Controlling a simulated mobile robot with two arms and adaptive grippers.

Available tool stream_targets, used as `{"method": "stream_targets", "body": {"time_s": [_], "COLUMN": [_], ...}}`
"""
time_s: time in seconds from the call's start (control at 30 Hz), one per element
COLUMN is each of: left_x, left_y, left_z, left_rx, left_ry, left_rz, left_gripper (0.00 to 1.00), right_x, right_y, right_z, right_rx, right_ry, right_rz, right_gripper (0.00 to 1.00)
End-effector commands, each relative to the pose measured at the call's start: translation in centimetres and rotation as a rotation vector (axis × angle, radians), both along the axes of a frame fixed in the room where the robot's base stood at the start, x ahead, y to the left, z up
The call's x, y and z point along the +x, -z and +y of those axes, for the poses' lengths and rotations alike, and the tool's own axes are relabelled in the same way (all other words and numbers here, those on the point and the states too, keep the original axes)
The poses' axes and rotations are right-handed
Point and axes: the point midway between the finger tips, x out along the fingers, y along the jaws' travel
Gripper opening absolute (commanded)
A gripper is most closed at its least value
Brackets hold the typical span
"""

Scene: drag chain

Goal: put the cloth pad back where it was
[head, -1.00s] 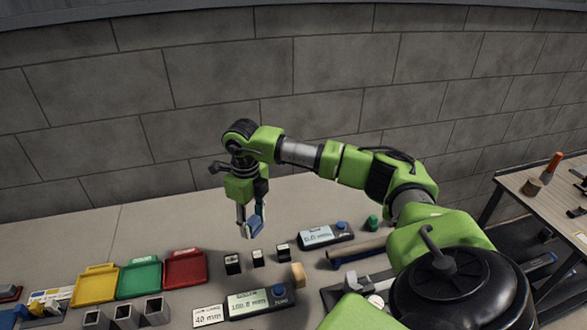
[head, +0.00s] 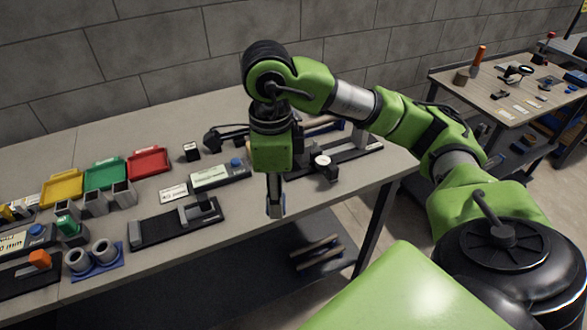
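My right gripper (head: 275,208) points straight down in the head view, in front of the workbench's front edge. It appears shut on a small blue-grey piece, which looks like the cloth pad (head: 276,211). The fingers cover much of the pad, and its far side is hidden. My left gripper is not in view.
The workbench (head: 95,143) holds yellow (head: 62,188), green (head: 105,174) and red (head: 149,162) trays, and a display device (head: 220,175). A black slide fixture (head: 176,224) lies near the front edge. A second table (head: 500,100) stands at the right.

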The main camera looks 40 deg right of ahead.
Motion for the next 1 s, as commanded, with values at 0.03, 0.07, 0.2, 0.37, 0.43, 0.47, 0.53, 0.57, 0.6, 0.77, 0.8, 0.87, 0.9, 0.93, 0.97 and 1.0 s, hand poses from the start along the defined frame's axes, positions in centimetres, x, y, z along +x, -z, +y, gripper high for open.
{"method": "stream_targets", "body": {"time_s": [0.03,0.07,0.2,0.37,0.43,0.47,0.53,0.57,0.6,0.77,0.8,0.87,0.9,0.93,0.97,1.0], "left_x": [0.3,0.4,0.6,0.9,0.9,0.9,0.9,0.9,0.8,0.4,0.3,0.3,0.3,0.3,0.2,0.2], "left_y": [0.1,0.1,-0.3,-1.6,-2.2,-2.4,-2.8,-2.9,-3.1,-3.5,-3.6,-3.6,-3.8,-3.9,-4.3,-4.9], "left_z": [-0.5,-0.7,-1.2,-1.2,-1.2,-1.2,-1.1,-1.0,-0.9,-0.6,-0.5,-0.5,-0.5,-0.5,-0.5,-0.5], "left_rx": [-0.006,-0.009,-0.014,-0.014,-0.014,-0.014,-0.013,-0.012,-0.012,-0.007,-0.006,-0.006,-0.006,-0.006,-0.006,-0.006], "left_ry": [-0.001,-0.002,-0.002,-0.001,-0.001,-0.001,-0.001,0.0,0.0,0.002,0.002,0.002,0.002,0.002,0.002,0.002], "left_rz": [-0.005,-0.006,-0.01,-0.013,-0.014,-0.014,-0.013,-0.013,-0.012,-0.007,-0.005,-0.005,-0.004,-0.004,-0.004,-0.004], "left_gripper": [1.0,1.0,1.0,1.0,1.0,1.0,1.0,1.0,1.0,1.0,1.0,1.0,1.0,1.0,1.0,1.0], "right_x": [0.1,0.2,2.2,5.6,7.1,7.6,8.5,8.9,9.5,10.8,11.0,11.2,11.4,11.6,11.6,11.5], "right_y": [0.2,0.3,1.3,2.7,3.5,3.8,5.6,6.1,6.8,8.8,9.0,9.3,9.6,9.9,10.2,10.8], "right_z": [-0.1,-0.2,-1.5,-3.7,-4.6,-5.0,-5.5,-5.8,-6.1,-6.9,-7.0,-7.1,-7.3,-7.4,-7.4,-7.4], "right_rx": [0.001,0.002,0.002,0.0,0.001,0.0,0.001,-0.001,0.001,0.001,0.001,0.0,0.0,0.001,0.0,0.0], "right_ry": [-0.006,-0.007,-0.007,-0.005,-0.005,-0.007,-0.007,-0.008,-0.007,-0.01,-0.01,-0.01,-0.01,-0.01,-0.01,-0.01], "right_rz": [0.0,0.001,0.007,0.007,0.007,0.007,0.008,0.008,0.007,0.004,0.003,0.002,0.004,0.004,0.006,0.007], "right_gripper": [0.17,0.17,0.17,0.17,0.17,0.17,0.17,0.17,0.17,0.17,0.17,0.17,0.17,0.17,0.17,0.17]}}
